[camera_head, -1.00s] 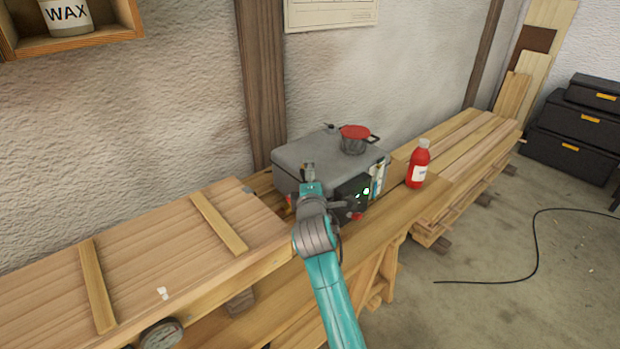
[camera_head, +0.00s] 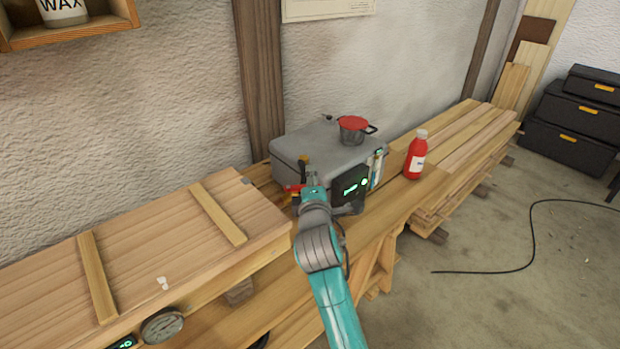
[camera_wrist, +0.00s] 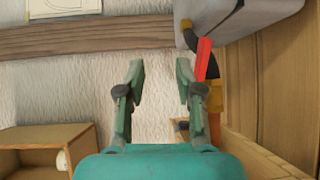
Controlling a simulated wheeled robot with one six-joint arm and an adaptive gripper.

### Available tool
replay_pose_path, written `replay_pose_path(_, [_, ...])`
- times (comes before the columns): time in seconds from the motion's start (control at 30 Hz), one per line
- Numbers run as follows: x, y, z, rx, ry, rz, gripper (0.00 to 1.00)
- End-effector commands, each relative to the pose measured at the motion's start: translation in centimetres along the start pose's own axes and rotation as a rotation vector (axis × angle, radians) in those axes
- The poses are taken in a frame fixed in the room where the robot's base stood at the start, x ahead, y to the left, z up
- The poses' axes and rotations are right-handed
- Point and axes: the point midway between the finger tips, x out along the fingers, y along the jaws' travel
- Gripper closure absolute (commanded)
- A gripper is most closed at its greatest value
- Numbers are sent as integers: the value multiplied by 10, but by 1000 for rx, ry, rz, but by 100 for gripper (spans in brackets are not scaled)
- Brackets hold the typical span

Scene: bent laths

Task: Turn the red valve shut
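The red valve handle (camera_wrist: 204,58) is a flat red lever on a yellow and orange pipe fitting (camera_wrist: 214,95) in the wrist view. It stands just right of my gripper's right finger, which partly overlaps it. In the head view the red handle (camera_head: 293,188) shows in part at the left front of the grey steamer box, beside my gripper (camera_head: 309,172). My gripper (camera_wrist: 160,68) is open, with wall between its fingers and nothing held. Whether a finger touches the handle cannot be told. My gripper hides part of the fitting in the head view.
The grey box (camera_head: 315,148) carries a red-lidded pot (camera_head: 352,130) and a lit panel (camera_head: 350,187). A red bottle (camera_head: 415,158) stands to its right. A wooden chest (camera_head: 150,240) with a gauge (camera_head: 162,325) lies to the left. The wall is close behind.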

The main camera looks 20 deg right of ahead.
Motion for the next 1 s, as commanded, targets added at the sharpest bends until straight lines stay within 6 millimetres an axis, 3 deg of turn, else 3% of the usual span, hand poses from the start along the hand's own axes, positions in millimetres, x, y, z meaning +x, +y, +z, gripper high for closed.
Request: replay_pose_path(1.0, [-60,-10,6,-1,1,-9,65])
